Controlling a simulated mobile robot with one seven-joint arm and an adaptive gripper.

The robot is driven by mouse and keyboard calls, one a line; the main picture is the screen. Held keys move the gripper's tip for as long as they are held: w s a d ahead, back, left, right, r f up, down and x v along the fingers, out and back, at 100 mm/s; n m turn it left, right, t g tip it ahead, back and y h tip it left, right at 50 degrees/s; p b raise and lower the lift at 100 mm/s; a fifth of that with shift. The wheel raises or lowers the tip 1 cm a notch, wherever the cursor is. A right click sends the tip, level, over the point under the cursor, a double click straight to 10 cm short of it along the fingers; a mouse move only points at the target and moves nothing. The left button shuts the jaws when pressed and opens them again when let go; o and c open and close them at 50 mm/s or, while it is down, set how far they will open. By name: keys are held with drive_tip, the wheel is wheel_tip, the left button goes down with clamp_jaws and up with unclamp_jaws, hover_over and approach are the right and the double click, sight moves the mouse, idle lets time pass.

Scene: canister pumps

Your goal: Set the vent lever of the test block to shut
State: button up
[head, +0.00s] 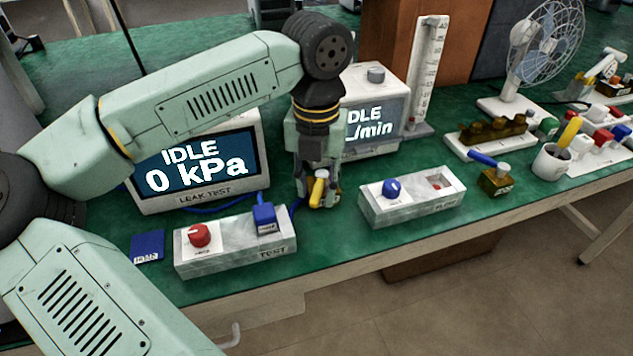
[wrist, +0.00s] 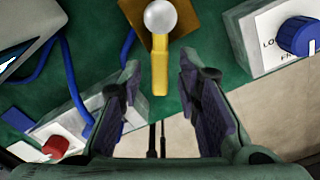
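The test block (head: 222,262) is a long grey block at the front edge of the bench. A red knob (head: 199,235) sits at its left end and a blue block-shaped part (head: 264,217) at its right end. The knob shows at lower left in the wrist view (wrist: 56,147); its label is too small to read, so its setting is unclear. My gripper (head: 318,192) is right of the test block, pointing down, open and empty. The yellow handle (wrist: 160,75) of a brown canister with a white ball lies before its spread fingers, with gaps on both sides.
The leak tester (head: 200,165) reads idle, 0 kPa, behind the test block. A second block (head: 412,204) with a blue knob stands to the right. A blue pad (head: 148,246) lies left of the test block. Blue tubing (wrist: 70,75) runs over the green bench.

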clamp_jaws()
idle(0.6)
